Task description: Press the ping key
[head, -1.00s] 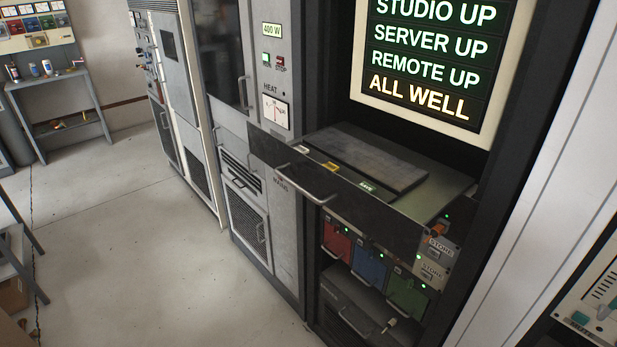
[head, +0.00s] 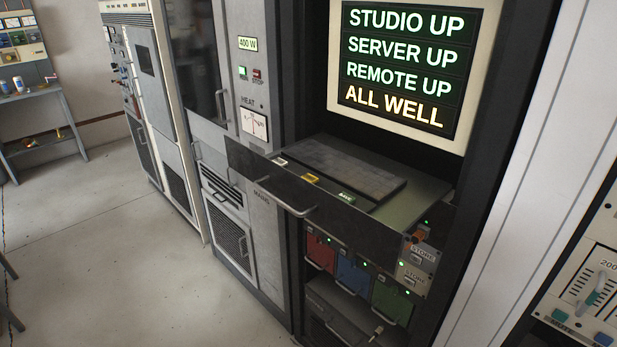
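A dark drawer (head: 290,190) with a metal bar handle is pulled out of the black rack. Along its front part sit a white key (head: 280,162), a yellow key (head: 311,178) and a green key (head: 346,197). The green key's lettering seems to read SAVE; the other two are too small to read, so I cannot tell which is the ping key. The screen (head: 405,68) above reads STUDIO UP, SERVER UP, REMOTE UP, ALL WELL. Neither of my grippers is in view.
Red (head: 320,250), blue (head: 352,273) and green (head: 391,300) modules sit below the drawer, beside units marked STORE (head: 416,268). A grey cabinet (head: 245,215) with a meter stands left of the rack. The floor (head: 110,250) at left is mostly clear; a bench (head: 45,143) stands at the far left.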

